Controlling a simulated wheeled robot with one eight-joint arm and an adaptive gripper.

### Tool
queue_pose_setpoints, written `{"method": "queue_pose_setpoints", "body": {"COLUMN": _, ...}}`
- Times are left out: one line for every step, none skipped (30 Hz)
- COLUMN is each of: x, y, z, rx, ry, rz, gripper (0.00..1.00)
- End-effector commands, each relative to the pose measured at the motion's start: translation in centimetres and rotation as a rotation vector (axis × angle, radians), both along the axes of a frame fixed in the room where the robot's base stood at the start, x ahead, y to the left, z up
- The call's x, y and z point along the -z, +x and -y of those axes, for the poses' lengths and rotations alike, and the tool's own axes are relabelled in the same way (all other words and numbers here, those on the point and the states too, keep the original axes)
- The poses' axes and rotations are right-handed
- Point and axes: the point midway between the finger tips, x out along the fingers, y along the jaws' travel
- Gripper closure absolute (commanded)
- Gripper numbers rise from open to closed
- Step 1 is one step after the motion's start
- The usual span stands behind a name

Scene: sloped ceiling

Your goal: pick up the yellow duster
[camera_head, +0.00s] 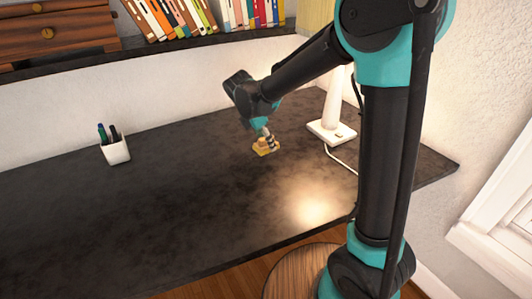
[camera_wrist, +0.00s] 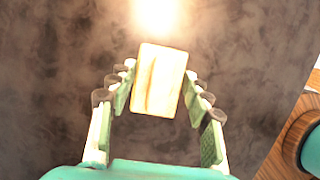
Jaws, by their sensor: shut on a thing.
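The yellow duster (camera_head: 263,148) is a small block at the tip of my gripper (camera_head: 269,139), over the dark desk. The wrist view shows its pale yellow, wood-like face (camera_wrist: 159,80) between the far ends of my gripper's green-padded fingers (camera_wrist: 158,88). My gripper is shut on the duster and points down at the desk. I cannot tell from these views whether the duster touches the desk (camera_head: 190,200) or hangs just above it. The fingers cover part of the duster in the head view.
A white lamp (camera_head: 332,130) stands to the right of my gripper, with its cord on the desk. A white pen cup (camera_head: 116,150) stands at the left. A shelf (camera_head: 150,52) with books and a wooden drawer box runs along the back. The desk's middle is clear.

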Motion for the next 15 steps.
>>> {"method": "queue_pose_setpoints", "body": {"x": -1.6, "y": 0.0, "z": 0.0, "rx": 0.0, "ry": 0.0, "rz": 0.0, "gripper": 0.8}}
{"method": "queue_pose_setpoints", "body": {"x": -2.5, "y": -0.1, "z": 0.1, "rx": 0.0, "ry": 0.0, "rz": 0.0, "gripper": 0.8}}
{"method": "queue_pose_setpoints", "body": {"x": -3.6, "y": 0.0, "z": 0.0, "rx": 0.0, "ry": 0.0, "rz": 0.0, "gripper": 0.8}}
{"method": "queue_pose_setpoints", "body": {"x": -4.4, "y": 0.0, "z": 0.0, "rx": 0.0, "ry": 0.0, "rz": 0.0, "gripper": 0.8}}
{"method": "queue_pose_setpoints", "body": {"x": -5.2, "y": -0.1, "z": 0.1, "rx": 0.0, "ry": 0.0, "rz": 0.0, "gripper": 0.8}}
{"method": "queue_pose_setpoints", "body": {"x": -6.2, "y": 0.0, "z": 0.0, "rx": 0.0, "ry": 0.0, "rz": 0.0, "gripper": 0.8}}
{"method": "queue_pose_setpoints", "body": {"x": -6.9, "y": 0.0, "z": 0.0, "rx": 0.0, "ry": 0.0, "rz": 0.0, "gripper": 0.8}}
{"method": "queue_pose_setpoints", "body": {"x": -7.6, "y": -0.1, "z": 0.0, "rx": 0.0, "ry": 0.0, "rz": 0.0, "gripper": 0.8}}
{"method": "queue_pose_setpoints", "body": {"x": -8.5, "y": 0.0, "z": 0.0, "rx": 0.0, "ry": 0.0, "rz": 0.0, "gripper": 0.8}}
{"method": "queue_pose_setpoints", "body": {"x": -9.0, "y": 0.0, "z": 0.0, "rx": 0.0, "ry": 0.0, "rz": 0.0, "gripper": 0.8}}
{"method": "queue_pose_setpoints", "body": {"x": -9.6, "y": 0.0, "z": 0.0, "rx": 0.0, "ry": 0.0, "rz": 0.0, "gripper": 0.8}}
{"method": "queue_pose_setpoints", "body": {"x": -10.3, "y": 0.0, "z": 0.0, "rx": 0.0, "ry": 0.0, "rz": 0.0, "gripper": 0.8}}
{"method": "queue_pose_setpoints", "body": {"x": -10.7, "y": 0.0, "z": 0.0, "rx": 0.0, "ry": 0.0, "rz": 0.0, "gripper": 0.8}}
{"method": "queue_pose_setpoints", "body": {"x": -11.1, "y": 0.0, "z": 0.0, "rx": 0.0, "ry": 0.0, "rz": 0.0, "gripper": 0.8}}
{"method": "queue_pose_setpoints", "body": {"x": -11.6, "y": 0.0, "z": 0.0, "rx": 0.0, "ry": 0.0, "rz": 0.0, "gripper": 0.8}}
